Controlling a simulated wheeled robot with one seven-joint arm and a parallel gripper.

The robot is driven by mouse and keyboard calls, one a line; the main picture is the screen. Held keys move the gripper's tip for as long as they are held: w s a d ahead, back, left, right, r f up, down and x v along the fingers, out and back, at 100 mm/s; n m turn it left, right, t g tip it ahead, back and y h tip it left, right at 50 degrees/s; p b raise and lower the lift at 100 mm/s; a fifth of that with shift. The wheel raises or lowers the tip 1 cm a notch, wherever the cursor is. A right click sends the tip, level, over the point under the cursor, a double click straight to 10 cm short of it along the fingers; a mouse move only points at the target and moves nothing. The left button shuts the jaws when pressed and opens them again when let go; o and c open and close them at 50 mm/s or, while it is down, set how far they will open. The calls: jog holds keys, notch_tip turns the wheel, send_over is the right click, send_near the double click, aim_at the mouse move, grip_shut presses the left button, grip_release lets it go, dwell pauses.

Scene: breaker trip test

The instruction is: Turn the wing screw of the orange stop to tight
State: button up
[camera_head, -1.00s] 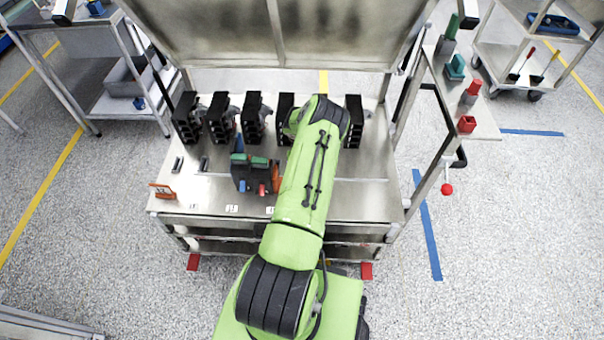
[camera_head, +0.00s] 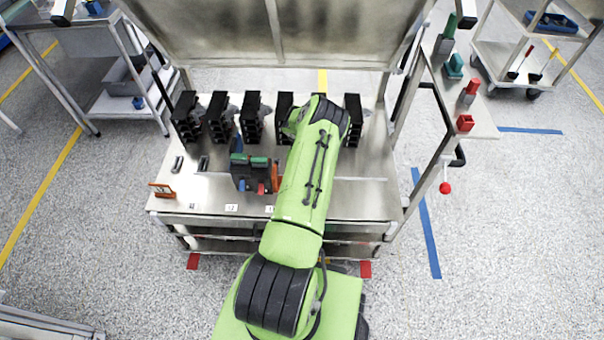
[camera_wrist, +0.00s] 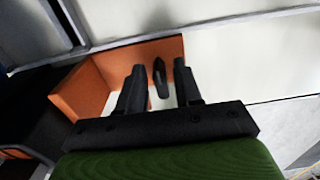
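The orange stop (camera_wrist: 84,92) fills the upper left of the wrist view, with one wall along the back and one block at the left. Its wing screw (camera_wrist: 160,76) is a dark, narrow wing standing in front of the back wall. My gripper (camera_wrist: 156,82) is open, with one black finger on each side of the wing screw and a visible gap on both sides. In the head view, an orange piece (camera_head: 276,177) shows beside the black device, partly covered by my arm. My gripper is hidden behind my arm there.
The black device (camera_head: 250,176) with green, blue and red parts stands just left of my arm. Several black breakers (camera_head: 219,119) line the back of the metal table (camera_head: 360,200). Another orange piece (camera_head: 162,190) sits at the table's front left. The front right of the table is clear.

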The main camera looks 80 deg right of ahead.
jog(key=shift+o, duration=0.2)
notch_tip(320, 180, up, 16)
jog(key=p, duration=0.3)
jog(key=shift+f, duration=0.1)
dwell(0.5)
